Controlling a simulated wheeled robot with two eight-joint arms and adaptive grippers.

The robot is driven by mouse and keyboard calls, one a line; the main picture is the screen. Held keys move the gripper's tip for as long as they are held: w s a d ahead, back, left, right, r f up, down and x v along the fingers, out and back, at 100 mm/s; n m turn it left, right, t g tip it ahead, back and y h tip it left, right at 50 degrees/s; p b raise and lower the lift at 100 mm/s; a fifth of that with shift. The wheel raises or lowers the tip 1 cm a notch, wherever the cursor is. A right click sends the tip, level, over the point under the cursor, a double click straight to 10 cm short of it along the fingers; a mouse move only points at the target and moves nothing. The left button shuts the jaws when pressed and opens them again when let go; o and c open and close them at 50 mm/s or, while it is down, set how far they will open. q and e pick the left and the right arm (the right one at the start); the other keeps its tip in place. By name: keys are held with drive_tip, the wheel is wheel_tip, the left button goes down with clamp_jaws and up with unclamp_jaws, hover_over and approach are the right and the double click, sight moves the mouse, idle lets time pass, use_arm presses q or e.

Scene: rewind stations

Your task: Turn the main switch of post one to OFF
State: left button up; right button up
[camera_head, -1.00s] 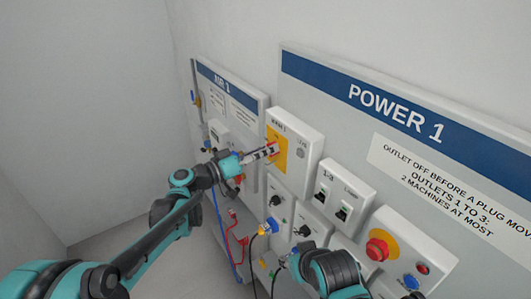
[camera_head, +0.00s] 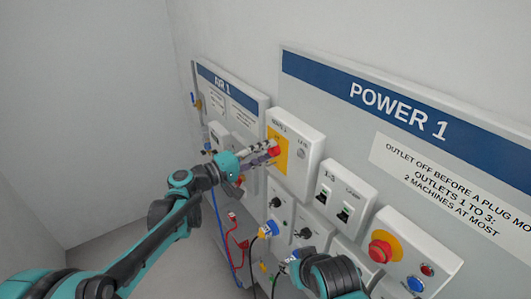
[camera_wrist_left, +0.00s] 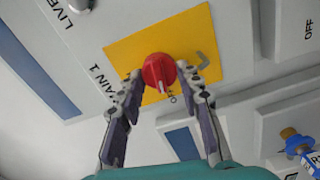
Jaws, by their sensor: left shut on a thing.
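The main switch is a red knob (camera_head: 274,150) on a yellow plate (camera_head: 284,157) of the white MAIN 1 box (camera_head: 307,156).
Right of the box are a breaker box (camera_head: 345,195) and a red emergency button (camera_head: 380,249) on yellow. Below are outlets with a blue plug (camera_head: 268,229) and hanging cables. The AIR 1 board (camera_head: 235,95) stands at the left. A blue connector (camera_wrist_left: 295,140) shows in the left wrist view.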

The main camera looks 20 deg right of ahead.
use_arm(q)
drive_tip(key=shift+n, duration=0.4)
drive_tip(key=o, duration=1.2)
drive_tip(key=shift+c, duration=0.2)
